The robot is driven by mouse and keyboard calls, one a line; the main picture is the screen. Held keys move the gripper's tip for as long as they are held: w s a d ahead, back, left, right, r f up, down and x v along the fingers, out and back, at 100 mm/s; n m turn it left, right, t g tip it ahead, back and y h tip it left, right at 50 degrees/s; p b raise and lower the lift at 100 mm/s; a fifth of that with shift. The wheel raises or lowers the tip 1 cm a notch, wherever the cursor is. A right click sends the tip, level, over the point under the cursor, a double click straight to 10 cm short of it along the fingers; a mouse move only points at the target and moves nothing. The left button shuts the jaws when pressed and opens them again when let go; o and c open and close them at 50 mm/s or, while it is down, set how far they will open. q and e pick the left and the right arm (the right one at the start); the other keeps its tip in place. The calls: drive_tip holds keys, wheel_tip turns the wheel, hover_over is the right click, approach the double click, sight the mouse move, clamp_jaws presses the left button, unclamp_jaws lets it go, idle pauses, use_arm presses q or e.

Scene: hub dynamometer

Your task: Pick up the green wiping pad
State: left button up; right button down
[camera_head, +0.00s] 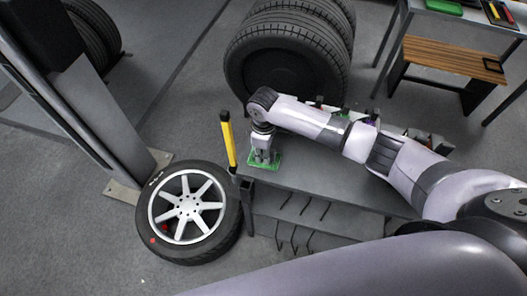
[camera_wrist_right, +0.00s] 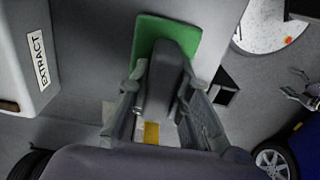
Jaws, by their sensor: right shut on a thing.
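The green wiping pad (camera_head: 277,162) is at the left end of a dark grey bench in the head view, under my right gripper (camera_head: 262,153). In the right wrist view the pad (camera_wrist_right: 150,35) is a green plate with a dark block standing on it. The fingers of my right gripper (camera_wrist_right: 163,95) lie on both sides of this block and are shut on it. I cannot tell whether the pad touches the bench top. My left gripper is not in view.
The bench (camera_head: 305,178) has hooks hanging along its front. A yellow bar (camera_head: 228,140) stands at its left end, beside a wheel (camera_head: 188,210) on the floor. Large tires (camera_head: 285,60) stand behind. Small items lie along the bench's back edge, behind my arm.

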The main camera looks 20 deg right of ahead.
wheel_tip(320, 180, up, 20)
drive_tip(key=b, duration=0.2)
drive_tip(key=shift+w+f+b, duration=0.2)
drive_tip(key=shift+w+b, duration=0.05)
drive_tip(key=shift+b, duration=0.1)
